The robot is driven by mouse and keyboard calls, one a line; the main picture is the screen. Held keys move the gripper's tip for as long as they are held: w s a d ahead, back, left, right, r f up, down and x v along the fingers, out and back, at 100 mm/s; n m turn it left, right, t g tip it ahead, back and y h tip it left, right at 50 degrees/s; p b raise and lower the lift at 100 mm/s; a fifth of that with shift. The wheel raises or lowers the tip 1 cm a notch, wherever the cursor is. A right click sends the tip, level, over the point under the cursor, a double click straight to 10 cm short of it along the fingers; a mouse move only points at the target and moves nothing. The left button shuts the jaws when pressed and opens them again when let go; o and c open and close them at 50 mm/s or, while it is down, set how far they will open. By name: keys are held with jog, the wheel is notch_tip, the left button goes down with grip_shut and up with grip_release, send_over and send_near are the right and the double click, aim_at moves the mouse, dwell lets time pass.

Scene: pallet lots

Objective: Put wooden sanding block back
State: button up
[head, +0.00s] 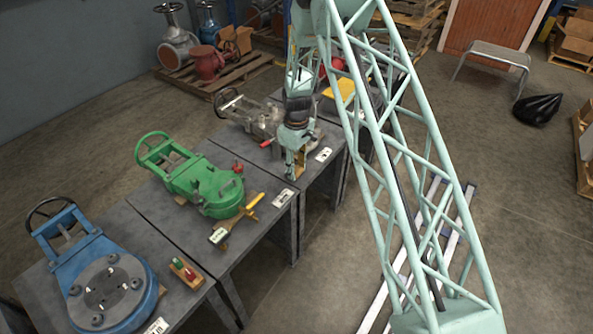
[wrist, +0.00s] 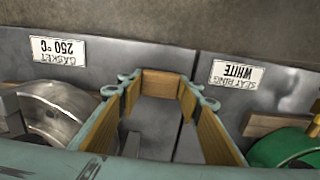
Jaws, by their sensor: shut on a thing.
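The wooden sanding block (wrist: 161,83) is a small tan block between the fingertips of my gripper (wrist: 158,92) in the wrist view. The long inner faces of the fingers are also tan, so the block's outline is partly hard to tell from them. In the head view my gripper (head: 297,166) points down near the front edge of the table with the grey valve, close to the gap beside the green valve's table. A tan patch shows at its fingers there. The wrist view shows the gripper above the seam between two dark tabletops.
A green valve (head: 205,184), a blue valve (head: 101,284) and a grey valve (head: 250,117) stand on separate tables. A yellow-handled tool (head: 238,217) lies near the green valve. Another wooden piece (wrist: 265,125) lies at right.

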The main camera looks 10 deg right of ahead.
aim_at(297, 170)
jog(key=shift+f, duration=0.1)
jog(key=o, duration=0.8)
jog(key=shift+r+p, duration=1.25)
jog(key=shift+r, duration=4.85)
